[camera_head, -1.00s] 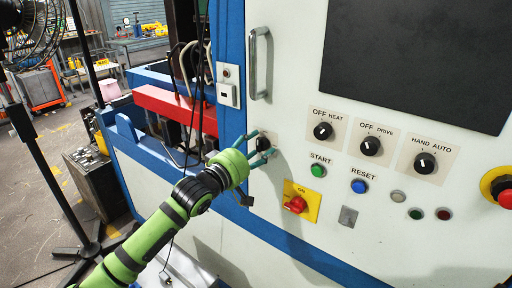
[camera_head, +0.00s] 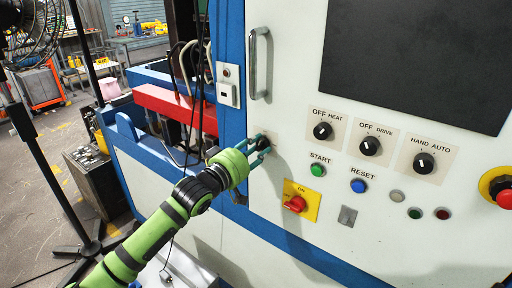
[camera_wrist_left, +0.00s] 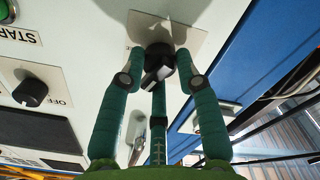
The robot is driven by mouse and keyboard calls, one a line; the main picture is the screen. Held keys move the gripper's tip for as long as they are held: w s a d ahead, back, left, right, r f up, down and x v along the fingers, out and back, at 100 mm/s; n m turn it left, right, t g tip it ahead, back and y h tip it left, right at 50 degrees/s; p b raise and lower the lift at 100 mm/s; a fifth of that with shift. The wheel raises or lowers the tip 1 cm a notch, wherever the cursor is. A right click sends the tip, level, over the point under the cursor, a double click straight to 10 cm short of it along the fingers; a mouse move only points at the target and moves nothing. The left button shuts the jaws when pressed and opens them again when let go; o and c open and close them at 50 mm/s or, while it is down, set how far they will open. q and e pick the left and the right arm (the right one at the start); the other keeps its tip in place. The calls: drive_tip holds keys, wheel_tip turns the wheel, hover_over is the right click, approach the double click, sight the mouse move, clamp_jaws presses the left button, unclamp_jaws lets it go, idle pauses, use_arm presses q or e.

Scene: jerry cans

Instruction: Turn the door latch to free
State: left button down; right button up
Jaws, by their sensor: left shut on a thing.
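The door latch is a black knob (camera_head: 263,144) on a pale plate at the left side of the white cabinet door, below the door handle. My left gripper (camera_head: 258,148) reaches it from the lower left, its teal fingers around the knob and hiding part of it. In the left wrist view the black knob (camera_wrist_left: 158,62) with its raised grip bar shows between the fingertips of my left gripper (camera_wrist_left: 160,78), which is shut on it. The bar looks tilted in that view. My right gripper is not in view.
A metal door handle (camera_head: 257,64) stands out above the latch. A red switch (camera_head: 295,204) on a yellow plate and a green START button (camera_head: 318,170) are to the right. Three black selector knobs line the panel. A blue frame (camera_head: 230,120) runs along the left edge.

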use_arm(q)
drive_tip(key=m, duration=0.3)
drive_tip(key=shift+m, duration=0.4)
drive_tip(key=m+p, duration=0.1)
drive_tip(key=m, duration=0.3)
drive_tip(key=shift+m, duration=0.3)
drive_tip(key=m, duration=0.4)
drive_tip(key=shift+p, duration=0.3)
drive_tip(key=c, duration=2)
unclamp_jaws()
drive_tip(key=shift+m, duration=1.5)
drive_tip(key=shift+f, duration=0.1)
drive_tip(key=o, duration=1.1)
